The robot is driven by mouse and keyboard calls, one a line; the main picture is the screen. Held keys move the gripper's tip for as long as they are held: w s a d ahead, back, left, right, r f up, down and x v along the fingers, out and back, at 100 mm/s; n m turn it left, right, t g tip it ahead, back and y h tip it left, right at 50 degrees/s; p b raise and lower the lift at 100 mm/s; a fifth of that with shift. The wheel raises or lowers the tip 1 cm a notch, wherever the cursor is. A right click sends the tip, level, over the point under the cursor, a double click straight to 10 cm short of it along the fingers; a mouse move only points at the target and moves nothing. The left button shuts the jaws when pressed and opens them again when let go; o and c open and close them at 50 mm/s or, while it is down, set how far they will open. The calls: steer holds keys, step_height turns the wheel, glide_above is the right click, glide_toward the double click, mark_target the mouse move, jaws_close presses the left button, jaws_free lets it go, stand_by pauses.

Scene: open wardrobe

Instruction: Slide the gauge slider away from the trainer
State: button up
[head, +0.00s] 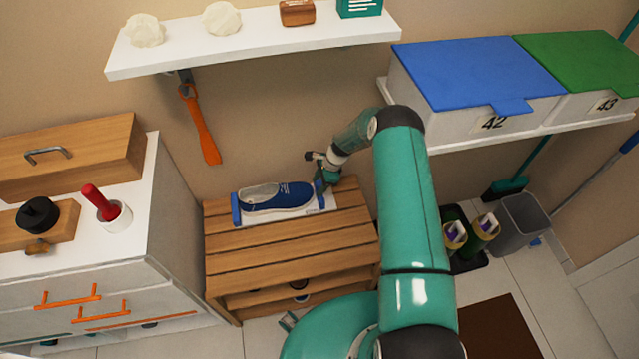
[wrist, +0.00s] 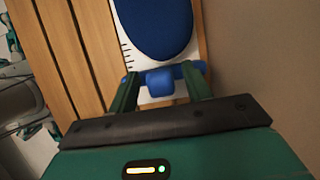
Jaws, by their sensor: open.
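The blue trainer (head: 277,196) with a white sole lies on a white gauge board (head: 245,219) on the slatted wooden bench. The board has a blue stop (head: 235,209) at its left end. The blue gauge slider (wrist: 160,83) is a crossbar with a block, close to the end of the trainer (wrist: 155,27) in the wrist view. My gripper (head: 323,181) is at the board's right end, pointing down. In the wrist view its open fingers (wrist: 160,75) stand either side of the slider's block. I cannot tell whether they touch it. In the head view the gripper mostly hides the slider.
The wooden bench (head: 290,260) stands between a white drawer unit (head: 170,215) and my arm. The wall is close behind it. An orange shoehorn (head: 202,130) hangs under the shelf (head: 250,46) above. Lidded boxes (head: 480,75) sit on a shelf at right.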

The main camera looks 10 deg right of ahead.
jaws_close()
steer(key=shift+d, duration=1.85)
jaws_free()
steer(key=v, duration=0.7)
steer(key=shift+r, duration=0.25)
steer(key=shift+d, duration=0.1)
